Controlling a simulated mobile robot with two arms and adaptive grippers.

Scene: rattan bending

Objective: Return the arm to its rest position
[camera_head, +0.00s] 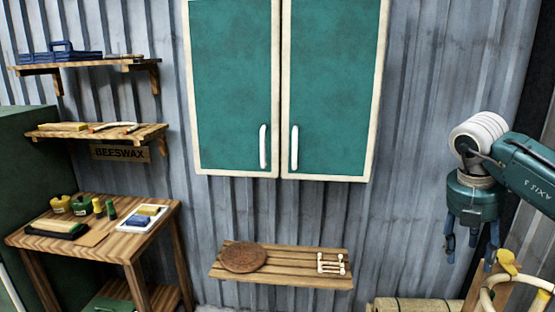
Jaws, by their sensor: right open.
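My right arm (525,165) comes in from the right edge, teal with a white ribbed joint. My right gripper (470,245) hangs pointing down at the right side, with its blue fingers apart and nothing between them. It is in front of the grey corrugated wall, just above and left of a wooden stand with a yellow knob. My left arm and left gripper do not show.
A teal cabinet (330,90) with shut doors hangs on the wall. A low slatted bench (285,280) holds a round brown disc (244,258). A wooden table (110,240) and shelves (95,133) stand left. A pale looped rod (492,292) lies close below my right gripper.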

